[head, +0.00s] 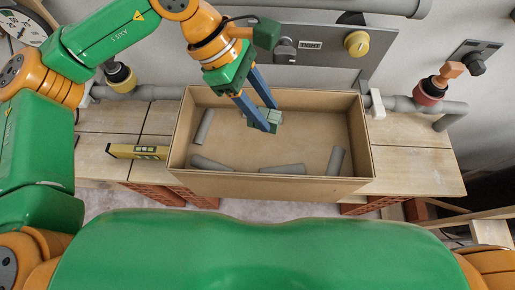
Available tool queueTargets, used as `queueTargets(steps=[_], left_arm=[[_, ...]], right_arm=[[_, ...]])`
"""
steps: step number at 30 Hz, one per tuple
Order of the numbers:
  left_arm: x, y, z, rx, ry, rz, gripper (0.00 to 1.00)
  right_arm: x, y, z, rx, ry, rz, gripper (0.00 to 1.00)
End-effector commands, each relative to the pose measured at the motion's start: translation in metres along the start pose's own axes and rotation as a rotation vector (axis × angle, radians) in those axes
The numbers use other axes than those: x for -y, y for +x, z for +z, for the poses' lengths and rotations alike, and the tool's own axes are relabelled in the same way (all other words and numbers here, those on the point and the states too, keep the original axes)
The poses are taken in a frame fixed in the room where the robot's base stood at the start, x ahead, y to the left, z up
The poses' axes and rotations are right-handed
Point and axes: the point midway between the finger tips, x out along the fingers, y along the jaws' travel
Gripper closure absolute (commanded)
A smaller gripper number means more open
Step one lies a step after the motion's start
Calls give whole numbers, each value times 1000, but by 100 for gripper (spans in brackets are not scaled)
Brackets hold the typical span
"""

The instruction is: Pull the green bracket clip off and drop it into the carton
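The carton (280,187) is an open brown box on the work surface in the middle of the head view. My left gripper (270,117) reaches down over the carton's opening, its two blue fingers pointing down and to the right. The small grey-green bracket clip (276,119) sits between the fingertips, and the gripper looks shut on it. The near finger hides part of the clip. The clip appears inside the carton's outline; its exact height above the floor is hard to tell. My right gripper is out of view.
Several grey tube pieces (283,169) lie in the carton. A yellow level (137,151) lies to its left. A grey pipe (400,104) with a white clip (376,104) runs behind. A wall panel (318,48) with a yellow knob (357,43) stands at the back.

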Motion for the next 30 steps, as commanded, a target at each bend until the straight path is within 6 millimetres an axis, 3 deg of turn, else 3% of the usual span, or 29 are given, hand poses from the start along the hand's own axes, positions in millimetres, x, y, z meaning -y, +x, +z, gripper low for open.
queueTargets(steps=[1,2,11,21,30], left_arm=[[0,0,0,0,0,0,38],[0,0,0,0,0,0,30],[0,-2,0,0,0,1,30],[-1,-63,-1,0,-2,3,30],[0,-71,0,0,0,0,30]], right_arm=[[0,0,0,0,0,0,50],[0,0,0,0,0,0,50],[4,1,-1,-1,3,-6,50],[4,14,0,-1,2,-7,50],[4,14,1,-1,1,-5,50]])
